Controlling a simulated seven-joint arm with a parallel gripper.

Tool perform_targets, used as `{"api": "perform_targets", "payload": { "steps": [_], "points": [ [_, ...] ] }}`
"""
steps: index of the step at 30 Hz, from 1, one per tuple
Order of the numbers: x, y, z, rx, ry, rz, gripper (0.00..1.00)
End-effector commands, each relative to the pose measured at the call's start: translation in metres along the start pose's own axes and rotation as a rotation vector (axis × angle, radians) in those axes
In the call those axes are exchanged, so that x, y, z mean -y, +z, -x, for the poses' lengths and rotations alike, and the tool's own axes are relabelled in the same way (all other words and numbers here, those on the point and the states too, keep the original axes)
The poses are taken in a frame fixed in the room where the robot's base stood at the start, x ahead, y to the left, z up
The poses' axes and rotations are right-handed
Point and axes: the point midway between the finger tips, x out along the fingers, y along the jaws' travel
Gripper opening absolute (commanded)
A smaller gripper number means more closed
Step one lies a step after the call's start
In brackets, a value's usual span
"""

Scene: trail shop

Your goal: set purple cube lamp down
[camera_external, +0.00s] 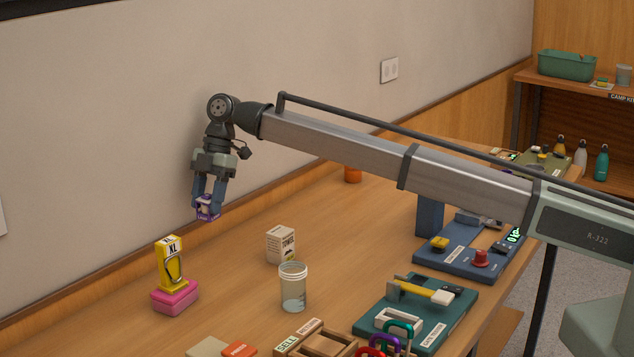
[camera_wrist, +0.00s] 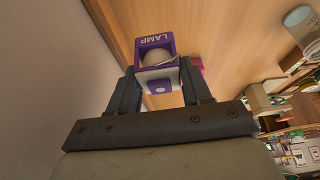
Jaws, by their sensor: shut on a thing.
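The purple cube lamp (camera_external: 206,208) is small, with a white rounded part inside a purple frame. My gripper (camera_external: 208,201) is shut on it and holds it in the air near the wall, over the back of the wooden table (camera_external: 225,268). In the wrist view the lamp (camera_wrist: 156,60) sits between the two fingers of my gripper (camera_wrist: 158,86), and the word LAMP reads upside down on its purple face. The lamp's sides are partly hidden by the fingers.
A yellow XL item (camera_external: 172,262) stands on a pink block (camera_external: 175,297) at the left. A white box (camera_external: 281,245) and a clear jar (camera_external: 293,288) stand mid-table. Teal (camera_external: 440,325) and blue (camera_external: 460,262) trays lie to the right. Bare table lies beneath the lamp.

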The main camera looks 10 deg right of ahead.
Motion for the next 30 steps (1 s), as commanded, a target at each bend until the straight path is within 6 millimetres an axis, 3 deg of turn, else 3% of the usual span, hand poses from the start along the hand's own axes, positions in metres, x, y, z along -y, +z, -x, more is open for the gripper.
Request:
{"api": "perform_targets", "payload": {
  "steps": [3,9,14,24,30],
  "points": [
    [0.000,0.037,0.017,-0.001,0.017,-0.035,0.16],
    [0.011,0.078,0.034,-0.001,0.033,-0.070,0.16],
    [0.022,0.082,0.029,-0.001,0.024,-0.061,0.16],
    [0.022,0.100,-0.017,0.000,0.019,-0.055,0.16],
    [0.021,0.106,-0.030,0.000,0.021,-0.054,0.16]
  ]
}}
